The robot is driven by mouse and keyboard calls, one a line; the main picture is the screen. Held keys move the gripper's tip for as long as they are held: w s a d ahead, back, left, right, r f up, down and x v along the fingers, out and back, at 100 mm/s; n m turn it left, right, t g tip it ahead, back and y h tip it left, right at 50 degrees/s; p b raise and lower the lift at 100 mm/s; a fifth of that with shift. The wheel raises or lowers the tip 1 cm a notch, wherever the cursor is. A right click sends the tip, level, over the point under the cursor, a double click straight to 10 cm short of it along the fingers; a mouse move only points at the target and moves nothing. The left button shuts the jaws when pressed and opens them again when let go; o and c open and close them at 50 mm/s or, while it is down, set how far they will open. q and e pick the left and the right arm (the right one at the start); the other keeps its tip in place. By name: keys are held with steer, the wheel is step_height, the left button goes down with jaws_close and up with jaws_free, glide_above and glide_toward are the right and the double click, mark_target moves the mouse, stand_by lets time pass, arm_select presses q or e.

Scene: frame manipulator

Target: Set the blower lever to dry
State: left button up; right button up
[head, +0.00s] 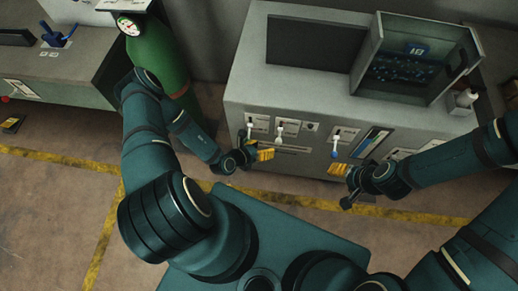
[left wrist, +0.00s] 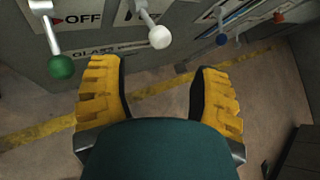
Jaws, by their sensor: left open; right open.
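The grey machine front carries several small levers, and I cannot tell which one is the blower lever. In the left wrist view a green-knobbed lever (left wrist: 61,66) hangs beside a plate reading OFF. A white-knobbed lever (left wrist: 159,37) stands to its right, tilted. A blue-knobbed lever (left wrist: 222,39) and a red knob (left wrist: 279,17) are farther right. My left gripper (head: 262,155) is open and empty, just in front of and below the left levers; its yellow fingers also show in the left wrist view (left wrist: 158,68). My right gripper (head: 338,169) is open below the blue-knobbed lever (head: 335,152), apparently empty.
The machine (head: 233,85) has a glass-walled box (head: 440,62) on top. A green gas cylinder (head: 160,55) with a gauge stands to the left, beside a grey bench (head: 60,75). Yellow lines (head: 310,201) mark the floor, which is clear in front of the machine.

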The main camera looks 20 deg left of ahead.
arm_select(q)
steer(key=shift+v, duration=1.05)
steer(key=s+d+r+m+g+h+b, duration=0.3)
steer(key=s+d+r+m+g+h, duration=0.15)
steer(key=d+m+g+h, duration=0.4)
steer(key=s+m+g+y+b, duration=0.3)
steer(key=s+m+g+y, duration=0.35)
steer(key=m, duration=0.95)
steer(key=w+r+m+t+y+b, duration=0.2)
steer(key=w+m+t, duration=0.4)
steer(key=m, duration=0.3)
steer(key=shift+w+y+b, duration=0.15)
steer(key=shift+y+b, duration=0.3)
steer(key=shift+y, duration=0.25)
